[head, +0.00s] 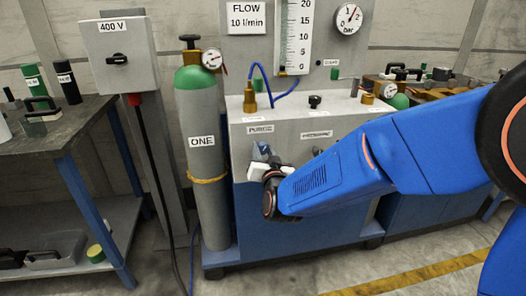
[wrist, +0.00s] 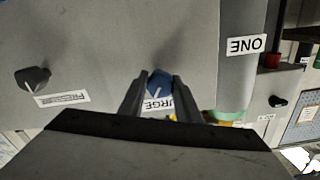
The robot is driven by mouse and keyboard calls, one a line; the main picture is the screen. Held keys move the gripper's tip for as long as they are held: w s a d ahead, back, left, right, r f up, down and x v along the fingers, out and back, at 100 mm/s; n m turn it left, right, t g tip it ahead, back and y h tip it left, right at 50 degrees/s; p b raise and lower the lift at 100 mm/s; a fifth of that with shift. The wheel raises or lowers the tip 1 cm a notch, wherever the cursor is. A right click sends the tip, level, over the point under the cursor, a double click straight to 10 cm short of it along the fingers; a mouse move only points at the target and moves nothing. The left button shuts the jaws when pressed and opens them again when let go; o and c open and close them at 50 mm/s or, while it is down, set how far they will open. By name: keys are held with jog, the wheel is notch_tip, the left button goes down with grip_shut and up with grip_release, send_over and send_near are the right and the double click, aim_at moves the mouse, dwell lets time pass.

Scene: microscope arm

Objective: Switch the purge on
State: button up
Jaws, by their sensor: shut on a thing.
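The blue purge knob (wrist: 157,82) is on the grey panel above the PURGE label (wrist: 158,104) in the wrist view, where the scene appears upside down. A short white mark shows on the knob's face. My gripper (wrist: 161,86) is shut on the knob, one finger on each side. In the head view my gripper (head: 262,160) is at the cabinet front, just below the PURGE label (head: 260,129). There the wrist and gripper hide most of the knob.
A black knob (wrist: 33,79) with its own label sits to the left in the wrist view. The gas cylinder marked ONE (head: 202,165) stands close left of my gripper. A wall box marked 400 V (head: 118,55) and a dark workbench (head: 50,132) are farther left.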

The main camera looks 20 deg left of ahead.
jog(key=m, duration=0.5)
jog(key=shift+m, duration=0.3)
jog(key=m, duration=0.5)
jog(key=shift+m, duration=0.3)
jog(key=o, duration=1.1)
jog(key=shift+c, duration=0.2)
jog(key=v, duration=1.7)
jog(key=shift+s+m, duration=0.25)
jog(key=shift+m, duration=0.05)
